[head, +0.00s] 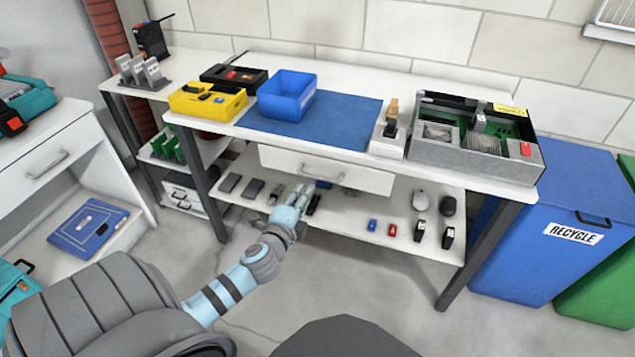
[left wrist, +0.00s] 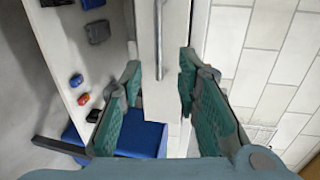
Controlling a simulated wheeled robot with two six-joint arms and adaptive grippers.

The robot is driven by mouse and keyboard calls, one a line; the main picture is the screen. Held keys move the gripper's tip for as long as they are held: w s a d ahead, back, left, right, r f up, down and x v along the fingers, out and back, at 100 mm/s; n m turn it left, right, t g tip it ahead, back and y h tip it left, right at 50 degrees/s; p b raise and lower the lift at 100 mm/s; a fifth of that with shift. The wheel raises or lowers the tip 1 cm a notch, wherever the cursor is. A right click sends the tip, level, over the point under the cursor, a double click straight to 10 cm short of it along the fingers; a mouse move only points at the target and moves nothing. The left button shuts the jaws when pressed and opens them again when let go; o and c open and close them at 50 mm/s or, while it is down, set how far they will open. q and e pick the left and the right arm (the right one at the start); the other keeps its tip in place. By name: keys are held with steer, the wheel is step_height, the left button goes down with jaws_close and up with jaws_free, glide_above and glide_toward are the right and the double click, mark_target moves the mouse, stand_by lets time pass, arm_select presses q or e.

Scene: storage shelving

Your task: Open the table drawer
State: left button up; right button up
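The table drawer (head: 375,182) is a white front under the white worktable's top, with a grey bar handle (head: 322,174) across it. It looks closed; no open inside shows. My left gripper (head: 303,190) is just in front of and below the handle's left part in the head view. In the left wrist view my left gripper (left wrist: 161,72) has its two green fingers spread apart, with the drawer front (left wrist: 173,50) and its handle (left wrist: 158,45) ahead between them. Nothing is held, and whether a finger touches the handle I cannot tell. My right gripper is not in view.
The lower shelf (head: 375,210) below the drawer holds several small devices. On the tabletop are a yellow bin (head: 207,105), a blue bin (head: 287,95) and a grey electronics case (head: 435,162). Blue (head: 555,225) and green bins stand right. The floor in front is clear.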

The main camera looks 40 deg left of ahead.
mark_target(317, 178)
arm_select(q)
steer(key=b+x, duration=0.2)
steer(key=x, duration=0.9)
steer(key=shift+f, duration=0.1)
steer(key=shift+w+a, duration=0.1)
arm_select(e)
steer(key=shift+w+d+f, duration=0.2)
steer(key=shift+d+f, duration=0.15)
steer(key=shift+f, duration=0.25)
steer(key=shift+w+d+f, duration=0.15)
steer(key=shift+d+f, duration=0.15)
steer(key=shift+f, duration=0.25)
arm_select(q)
steer(key=c, duration=0.6)
jaws_close()
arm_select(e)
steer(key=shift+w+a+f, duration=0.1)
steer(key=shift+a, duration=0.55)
